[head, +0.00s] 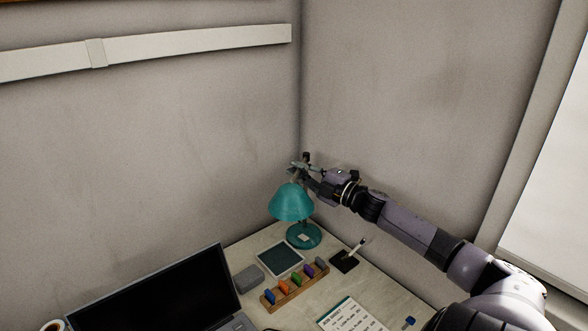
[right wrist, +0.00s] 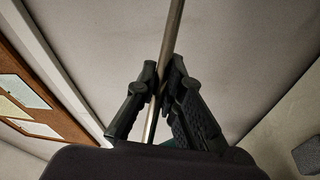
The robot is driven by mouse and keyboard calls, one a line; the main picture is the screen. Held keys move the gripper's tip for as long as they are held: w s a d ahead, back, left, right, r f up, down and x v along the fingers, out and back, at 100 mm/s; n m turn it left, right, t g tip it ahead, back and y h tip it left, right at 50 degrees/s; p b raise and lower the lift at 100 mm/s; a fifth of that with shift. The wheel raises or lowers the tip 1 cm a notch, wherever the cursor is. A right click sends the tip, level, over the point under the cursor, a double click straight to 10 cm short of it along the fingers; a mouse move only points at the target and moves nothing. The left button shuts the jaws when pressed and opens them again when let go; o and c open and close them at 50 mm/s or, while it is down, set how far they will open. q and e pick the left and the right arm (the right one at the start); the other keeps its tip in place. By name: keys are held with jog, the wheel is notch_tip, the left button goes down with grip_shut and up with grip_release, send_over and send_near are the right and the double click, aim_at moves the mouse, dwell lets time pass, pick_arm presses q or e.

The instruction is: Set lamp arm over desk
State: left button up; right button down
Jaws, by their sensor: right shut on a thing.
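A teal desk lamp stands at the far corner of the desk, with its cone shade (head: 291,202) above its round base (head: 304,236). My right gripper (head: 303,168) is at the top of the lamp, just above and behind the shade. In the right wrist view the right gripper (right wrist: 160,90) is shut on a thin metal rod, the lamp arm (right wrist: 174,30). The lower part of the lamp is mostly hidden in that view. My left gripper is not in view.
The desk (head: 345,290) holds a laptop (head: 165,295), a grey block (head: 248,279), a framed pad (head: 280,260), a wooden rack (head: 295,288) of coloured pieces, a black pad with a pen (head: 346,260) and a printed sheet (head: 350,318). Walls meet close behind the lamp.

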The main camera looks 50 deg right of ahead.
jog(key=shift+s+d, duration=0.1)
jog(key=shift+s, duration=0.05)
dwell(0.3)
jog(key=c, duration=1.7)
grip_release()
jog(key=shift+s+d+f, duration=0.15)
jog(key=shift+s+d, duration=0.05)
jog(key=shift+s, duration=1.05)
jog(key=shift+s+d+f, duration=0.15)
jog(key=shift+s+d, duration=0.05)
jog(key=shift+s, duration=1)
jog(key=shift+s+d+f, duration=0.15)
jog(key=shift+s+d, duration=0.05)
jog(key=shift+s, duration=1.05)
